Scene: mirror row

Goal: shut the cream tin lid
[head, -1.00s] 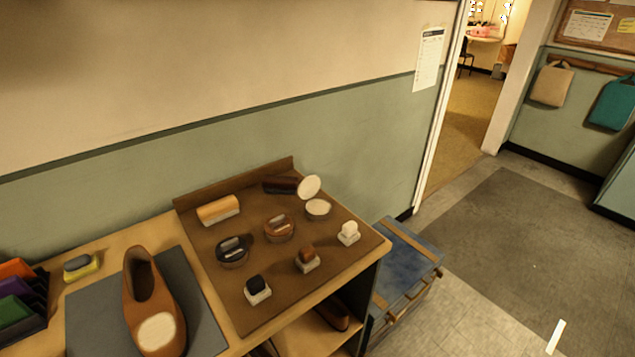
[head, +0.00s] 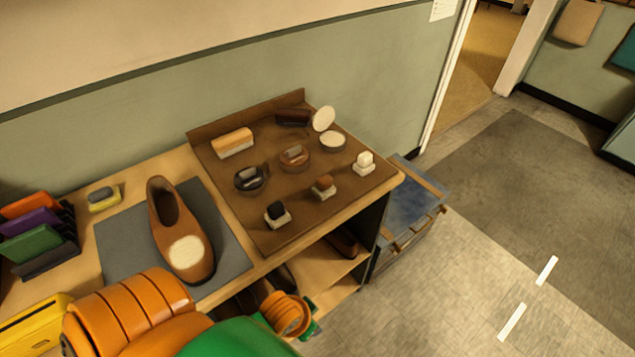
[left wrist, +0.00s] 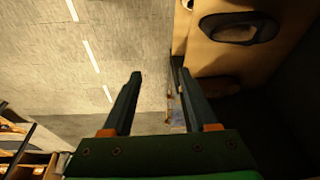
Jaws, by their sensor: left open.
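The cream tin (head: 332,142) is a small round tin with pale contents at the back right of the brown display board. Its round cream lid (head: 323,119) stands raised at the tin's back edge, so the tin is open. My left arm shows at the bottom of the head view, below the table's front edge, well away from the tin. My left gripper (left wrist: 162,92) shows in the left wrist view with its two dark fingers apart and nothing between them. The tin is not seen in that view. My right gripper is not in view.
A dark tin (head: 251,179) and a brown tin (head: 295,157) stand left of the cream tin. Several small blocks and brushes (head: 232,142) share the board (head: 270,205). A brown shoe (head: 178,225) stands on a grey mat. A blue chest (head: 412,200) is right of the table.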

